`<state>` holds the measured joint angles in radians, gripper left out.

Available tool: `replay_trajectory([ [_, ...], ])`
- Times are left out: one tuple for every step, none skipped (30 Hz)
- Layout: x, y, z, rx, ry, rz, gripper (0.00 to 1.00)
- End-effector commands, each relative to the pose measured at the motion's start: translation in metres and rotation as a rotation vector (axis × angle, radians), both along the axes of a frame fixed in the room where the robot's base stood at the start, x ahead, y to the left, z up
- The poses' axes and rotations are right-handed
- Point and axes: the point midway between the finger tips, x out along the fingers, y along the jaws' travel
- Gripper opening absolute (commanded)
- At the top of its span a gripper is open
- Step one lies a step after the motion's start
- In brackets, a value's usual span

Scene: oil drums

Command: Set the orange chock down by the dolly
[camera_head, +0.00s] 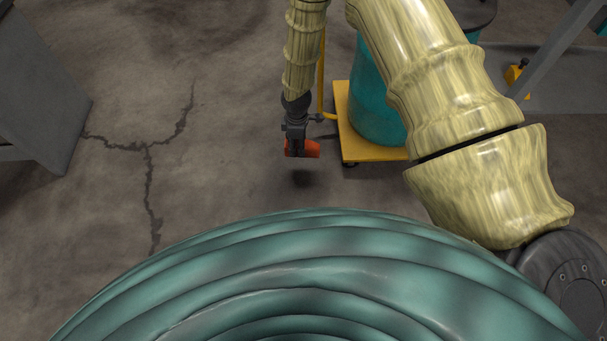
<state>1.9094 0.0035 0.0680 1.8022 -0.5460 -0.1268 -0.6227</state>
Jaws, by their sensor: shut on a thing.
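The orange chock (312,149) is held in my gripper (296,147), which is shut on it. It hangs above the floor, with a dark shadow on the concrete below it. The yellow dolly (372,152) is just to the right of the chock, apart from it in the picture. A teal drum (372,100) stands on the dolly, and a yellow handle (322,75) rises at the dolly's left side. My arm hides part of the drum and the right part of the dolly.
A grey panel or leg (35,90) stands at the left edge. A grey slanted frame (555,45) and a small yellow object (516,72) are at the upper right. The cracked concrete floor (200,170) left of the gripper is clear.

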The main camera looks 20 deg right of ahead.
Motion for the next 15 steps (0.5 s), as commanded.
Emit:
replay_trajectory([
  [0.003, -0.001, -0.018, 0.001, -0.001, 0.018, 0.24],
  [0.004, -0.001, -0.022, 0.001, -0.001, 0.032, 0.24],
  [0.005, -0.002, -0.027, 0.001, -0.001, 0.046, 0.24],
  [0.006, -0.002, -0.03, 0.001, -0.001, 0.055, 0.24],
  [0.007, -0.003, -0.033, 0.001, -0.001, 0.065, 0.24],
  [0.008, -0.003, -0.036, 0.001, -0.001, 0.076, 0.24],
  [0.009, -0.003, -0.038, 0.001, -0.001, 0.084, 0.24],
  [0.009, -0.004, -0.039, 0.001, -0.001, 0.089, 0.24],
  [0.01, -0.004, -0.041, 0.001, -0.001, 0.095, 0.24],
  [0.01, -0.004, -0.041, 0.001, -0.001, 0.099, 0.24],
  [0.01, -0.004, -0.042, 0.001, 0.0, 0.101, 0.24],
  [0.01, -0.004, -0.044, 0.001, 0.0, 0.104, 0.24],
  [0.01, -0.004, -0.046, 0.001, 0.0, 0.106, 0.24],
  [0.01, -0.004, -0.049, 0.001, 0.0, 0.107, 0.24],
  [0.01, -0.004, -0.053, 0.001, 0.0, 0.107, 0.24],
])
